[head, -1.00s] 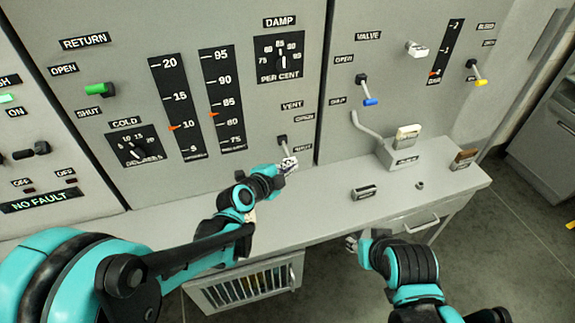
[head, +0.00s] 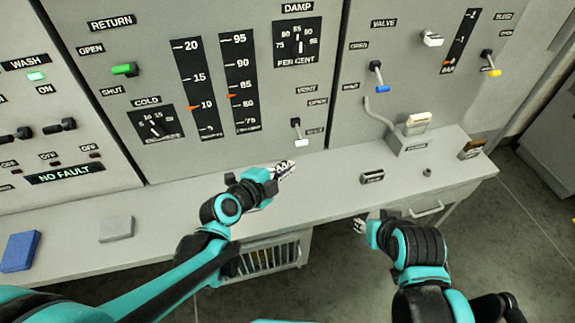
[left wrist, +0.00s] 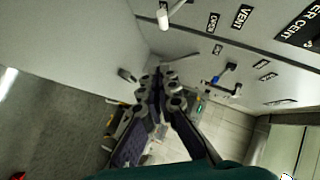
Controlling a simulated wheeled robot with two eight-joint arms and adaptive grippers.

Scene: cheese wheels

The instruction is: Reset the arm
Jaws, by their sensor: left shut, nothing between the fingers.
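My left gripper (head: 284,170) is shut and empty in the head view, above the shelf in front of the panel. The left wrist view shows its fingers (left wrist: 160,85) together with nothing between them. The vent lever (head: 297,133) with a white tip is on the panel, above and slightly right of the left gripper and apart from it. It also shows in the left wrist view (left wrist: 163,20). My right gripper (head: 360,224) is low beside the shelf's front edge, small and partly hidden by its own arm, so its opening is unclear.
The grey panel (head: 190,160) stands behind the shelf (head: 330,180). On the shelf are a blue block (head: 20,251), a grey block (head: 116,228) and a black-labelled block (head: 372,177). A green-tipped return lever (head: 124,70) and a blue-tipped valve lever (head: 379,86) stick out from the panel.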

